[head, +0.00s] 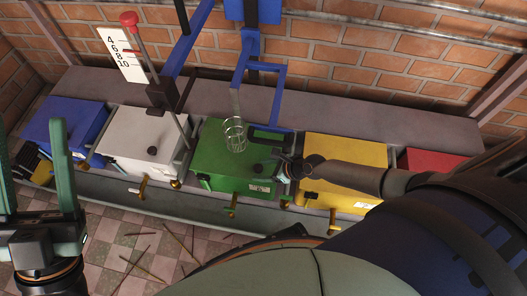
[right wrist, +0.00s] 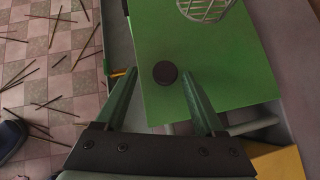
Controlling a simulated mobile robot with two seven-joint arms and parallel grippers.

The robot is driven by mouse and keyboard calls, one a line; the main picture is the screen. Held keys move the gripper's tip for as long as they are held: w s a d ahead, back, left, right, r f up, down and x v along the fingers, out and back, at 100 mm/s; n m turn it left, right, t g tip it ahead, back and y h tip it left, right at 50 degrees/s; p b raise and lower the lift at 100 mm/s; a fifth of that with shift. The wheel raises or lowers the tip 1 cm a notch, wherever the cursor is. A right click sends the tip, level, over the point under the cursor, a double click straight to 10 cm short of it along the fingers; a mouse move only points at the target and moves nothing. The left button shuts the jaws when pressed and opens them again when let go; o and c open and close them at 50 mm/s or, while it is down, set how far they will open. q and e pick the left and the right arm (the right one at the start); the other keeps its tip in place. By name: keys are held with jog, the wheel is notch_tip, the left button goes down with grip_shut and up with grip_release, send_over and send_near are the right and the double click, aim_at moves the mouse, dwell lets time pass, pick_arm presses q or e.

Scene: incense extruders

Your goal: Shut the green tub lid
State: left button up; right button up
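The green tub (head: 215,180) stands in the middle of the row in the head view. Its green lid (head: 215,150) looks flat over the top; I cannot tell whether a small gap is left. A dark round knob (head: 258,168) sits on the lid near its front right. In the right wrist view the green lid (right wrist: 215,85) fills the upper middle, with the knob (right wrist: 165,73) between my fingertips. My right gripper (right wrist: 159,74) is open above the lid, fingers on either side of the knob; contact is unclear. My left gripper (head: 30,135) is open and empty, at far left.
A wire basket (head: 235,135) hangs from a blue frame (head: 263,70) over the green lid. White (head: 145,135), blue (head: 70,120), yellow (head: 345,150) and red (head: 435,160) tubs share the row. A red-knobbed lever (head: 130,20) rises by the white tub. Sticks litter the tiled floor (head: 110,225).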

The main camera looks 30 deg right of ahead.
jog(key=shift+w, duration=0.1)
jog(key=shift+d+r, duration=0.1)
jog(key=shift+r, duration=0.1)
jog(key=p+v, duration=0.3)
jog(key=v, duration=0.1)
jog(key=shift+r, duration=0.15)
jog(key=s+d+b, duration=0.4)
jog(key=s+d, duration=0.3)
jog(key=s, duration=0.3)
jog(key=shift+d+b, duration=0.35)
jog(key=shift+b, duration=0.05)
jog(key=shift+s, duration=0.1)
